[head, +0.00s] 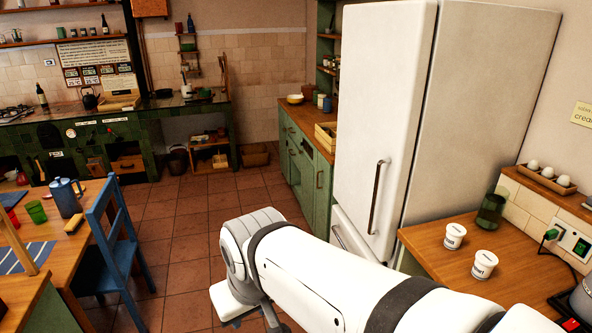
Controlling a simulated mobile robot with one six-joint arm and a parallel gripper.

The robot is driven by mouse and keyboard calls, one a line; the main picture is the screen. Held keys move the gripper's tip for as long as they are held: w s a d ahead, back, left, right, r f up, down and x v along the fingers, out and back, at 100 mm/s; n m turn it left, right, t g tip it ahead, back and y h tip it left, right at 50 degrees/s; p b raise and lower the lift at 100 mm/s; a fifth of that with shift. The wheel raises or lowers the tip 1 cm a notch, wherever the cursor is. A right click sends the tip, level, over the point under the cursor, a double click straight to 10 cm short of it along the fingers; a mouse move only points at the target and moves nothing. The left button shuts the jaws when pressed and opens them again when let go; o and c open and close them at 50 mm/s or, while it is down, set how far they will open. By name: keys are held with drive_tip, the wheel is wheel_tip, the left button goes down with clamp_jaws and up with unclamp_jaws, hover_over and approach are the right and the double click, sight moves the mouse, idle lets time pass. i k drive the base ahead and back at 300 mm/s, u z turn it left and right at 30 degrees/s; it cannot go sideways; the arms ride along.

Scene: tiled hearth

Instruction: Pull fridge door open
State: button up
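The white fridge (490,110) stands right of centre, its front facing left. Its tall upper door (385,90) looks shut, flush with the body. A dark vertical bar handle (377,197) sits on the lower part of this door, and nothing touches it. Below is a separate lower front, partly hidden behind my arm, with its own handle (344,240). My white arm reaches from the bottom right to a joint left of the fridge, then bends down. The fingers of my gripper do not show, so its state is hidden.
A wooden counter (520,270) with two white tubs (455,235) and a green glass (491,211) stands right of the fridge. Green cabinets (305,175) lie beyond it. A blue chair (115,250) and table (85,205) stand left. Tiled floor (185,235) between is clear.

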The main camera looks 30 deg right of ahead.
sight(386, 48)
drive_tip(key=z, duration=0.25)
drive_tip(key=i, duration=1.4)
drive_tip(key=z, duration=1)
drive_tip(key=k, duration=0.7)
drive_tip(key=z, duration=0.2)
drive_tip(key=i, duration=0.8)
drive_tip(key=u, duration=0.1)
